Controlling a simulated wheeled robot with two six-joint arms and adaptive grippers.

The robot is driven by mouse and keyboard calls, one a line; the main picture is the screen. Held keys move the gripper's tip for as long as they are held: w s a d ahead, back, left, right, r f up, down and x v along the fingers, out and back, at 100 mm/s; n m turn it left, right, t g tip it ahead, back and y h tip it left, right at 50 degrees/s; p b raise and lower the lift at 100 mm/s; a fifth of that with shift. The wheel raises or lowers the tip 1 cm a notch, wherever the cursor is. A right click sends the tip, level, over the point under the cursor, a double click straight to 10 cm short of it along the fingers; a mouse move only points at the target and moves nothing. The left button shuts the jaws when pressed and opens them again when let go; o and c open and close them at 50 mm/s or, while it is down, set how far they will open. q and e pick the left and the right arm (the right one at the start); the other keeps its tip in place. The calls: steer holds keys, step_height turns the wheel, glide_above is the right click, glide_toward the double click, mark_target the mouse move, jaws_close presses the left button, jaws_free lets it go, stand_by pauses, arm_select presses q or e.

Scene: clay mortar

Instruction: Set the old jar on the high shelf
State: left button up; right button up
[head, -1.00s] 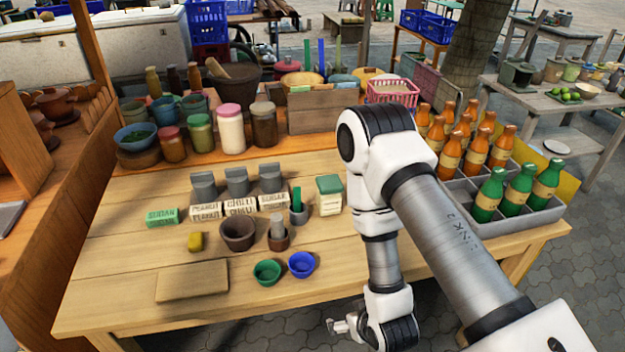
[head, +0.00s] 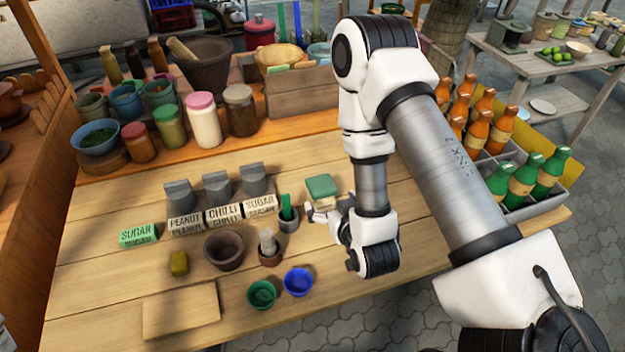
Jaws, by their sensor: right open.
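I cannot tell which thing is the old jar. A squarish cream container with a green lid (head: 321,186) stands on the wooden table, partly hidden by my right gripper. My right gripper (head: 322,212) is open, with its fingers pointing left, just in front of this container; whether they touch it is unclear. Several lidded jars stand on the raised wooden ledge at the back: a red-brown jar (head: 139,144), a green jar (head: 170,128), a white jar with a pink lid (head: 204,122) and a dark jar (head: 240,112). My left gripper is not in view.
A clay mortar (head: 223,252), a green cup (head: 262,294) and a blue cup (head: 298,282) stand left of my right gripper. Label blocks (head: 186,224) and grey scoop bins lie behind. A bottle crate (head: 540,205) is at right.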

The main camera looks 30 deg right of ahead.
mark_target(323, 188)
steer(key=b+x, duration=0.2)
steer(key=shift+d+f+b, duration=0.1)
steer(key=shift+b, duration=0.25)
steer(key=shift+r, duration=0.3)
steer(key=shift+w+d+r+p, duration=0.1)
steer(key=shift+w+p, duration=0.25)
steer(key=shift+w, duration=0.25)
steer(key=shift+w+d+r+p, duration=0.1)
steer(key=shift+w+p, duration=0.2)
steer(key=shift+w, duration=0.25)
steer(key=x, duration=0.3)
steer(key=shift+w+f, duration=0.1)
steer(key=shift+f, duration=0.15)
steer(key=shift+r, duration=0.1)
steer(key=shift+c, duration=1)
steer(key=c, duration=1.3)
